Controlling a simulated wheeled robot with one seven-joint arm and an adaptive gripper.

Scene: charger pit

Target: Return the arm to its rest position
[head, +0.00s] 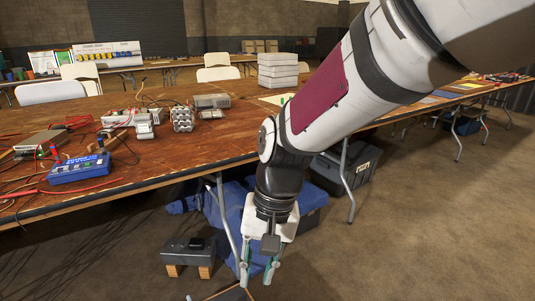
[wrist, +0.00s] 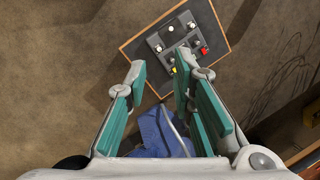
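My gripper (head: 257,274) hangs down in front of the wooden table in the head view, with my arm reaching in from the upper right. In the wrist view my gripper (wrist: 160,85) has its two green-padded fingers apart, with nothing held between them. Beyond the fingertips is a grey control panel (wrist: 163,58) with several knobs on a brown-edged board (wrist: 133,52). In the head view only a corner of a brown-edged thing shows at the bottom edge, below the gripper.
The wooden table (head: 95,178) carries a blue meter box (head: 79,169), cables and white boxes (head: 278,70). Under it are blue cloth (head: 205,201), a dark case (head: 345,165) and a grey box (head: 190,250) on wooden blocks. Table legs stand close behind my gripper. Floor at right is clear.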

